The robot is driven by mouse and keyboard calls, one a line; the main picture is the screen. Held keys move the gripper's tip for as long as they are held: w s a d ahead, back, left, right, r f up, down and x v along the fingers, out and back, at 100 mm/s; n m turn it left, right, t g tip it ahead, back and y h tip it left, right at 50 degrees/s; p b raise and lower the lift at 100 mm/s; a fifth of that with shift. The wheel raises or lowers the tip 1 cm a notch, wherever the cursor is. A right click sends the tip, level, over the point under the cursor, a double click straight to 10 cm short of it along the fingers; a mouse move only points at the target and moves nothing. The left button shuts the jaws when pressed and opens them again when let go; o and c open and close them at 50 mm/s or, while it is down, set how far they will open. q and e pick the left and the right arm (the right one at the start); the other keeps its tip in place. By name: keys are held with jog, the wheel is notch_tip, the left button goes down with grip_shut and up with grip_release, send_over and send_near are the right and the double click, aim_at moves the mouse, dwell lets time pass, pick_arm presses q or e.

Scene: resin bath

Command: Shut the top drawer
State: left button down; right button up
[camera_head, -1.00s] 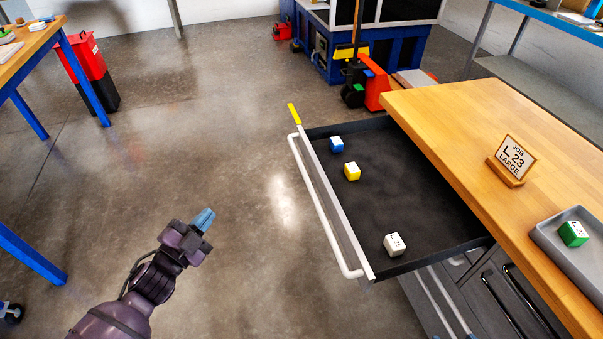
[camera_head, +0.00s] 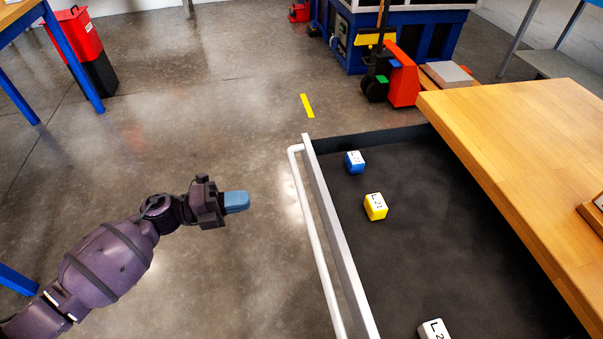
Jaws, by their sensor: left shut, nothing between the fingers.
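The top drawer (camera_head: 440,230) stands pulled out from under the wooden worktop, toward the left. Its white bar handle (camera_head: 311,235) runs along its front edge. Inside the drawer lie a blue-and-white block (camera_head: 355,162), a yellow-and-white block (camera_head: 375,206) and a white block (camera_head: 434,330), which the lower picture edge cuts off. My left gripper (camera_head: 236,202) is shut and empty, with blue fingertips. It is over the floor, to the left of the handle, apart from it and pointing right toward it. My right gripper is not in view.
The wooden worktop (camera_head: 530,150) overhangs the drawer at the right, with part of a sign stand at its edge. A red pallet truck (camera_head: 403,78) and a blue machine stand behind. A yellow strip (camera_head: 307,105) shows beyond the drawer. The floor left of the handle is clear.

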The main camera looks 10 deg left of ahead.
pick_arm(q)
jog(key=d, duration=0.1)
jog(key=b, duration=0.1)
send_near(314, 188)
jog(key=x, duration=0.6)
jog(key=shift+s+d, duration=0.15)
jog(key=shift+d, duration=0.15)
jog(key=shift+w+d+r, duration=0.1)
jog(key=shift+w+d, duration=0.1)
jog(key=shift+d, duration=0.3)
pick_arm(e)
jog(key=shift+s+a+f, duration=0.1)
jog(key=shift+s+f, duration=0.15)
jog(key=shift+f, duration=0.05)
pick_arm(q)
jog(key=shift+w+r, duration=0.1)
